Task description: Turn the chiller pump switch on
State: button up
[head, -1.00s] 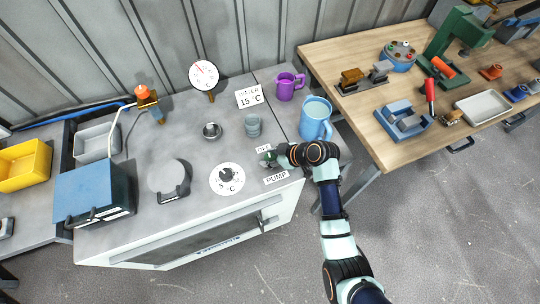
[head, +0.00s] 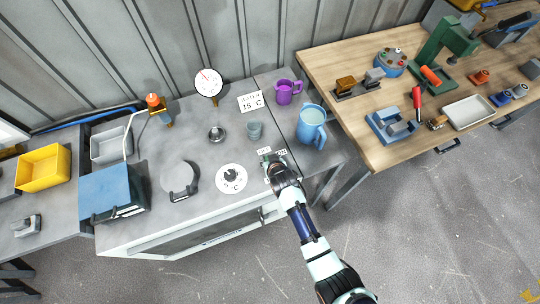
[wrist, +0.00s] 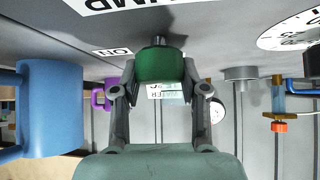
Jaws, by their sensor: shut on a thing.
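The chiller pump switch shows in the wrist view as a green knob (wrist: 160,66) on a short metal stem, near the front right of the grey chiller top. My gripper (wrist: 160,82) is shut on this green knob, one finger on each side. In the head view my gripper (head: 272,160) covers most of the switch. The OFF label (head: 263,150) and the ON label (head: 281,153) show just behind it, OFF on the left and ON on the right. The PUMP label is mostly hidden by my arm. I cannot tell the switch's exact setting.
A temperature dial (head: 231,179) lies left of my gripper. A lidded round port (head: 178,178) is farther left.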

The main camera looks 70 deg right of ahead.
jog(key=shift+m+g+h, duration=0.4)
jog(key=shift+m+g, duration=0.1)
jog(key=shift+m, duration=0.3)
jog(key=o, duration=1.1)
jog(key=shift+o, duration=0.2)
jog(key=v, duration=1.2)
jog(key=shift+w, duration=0.1)
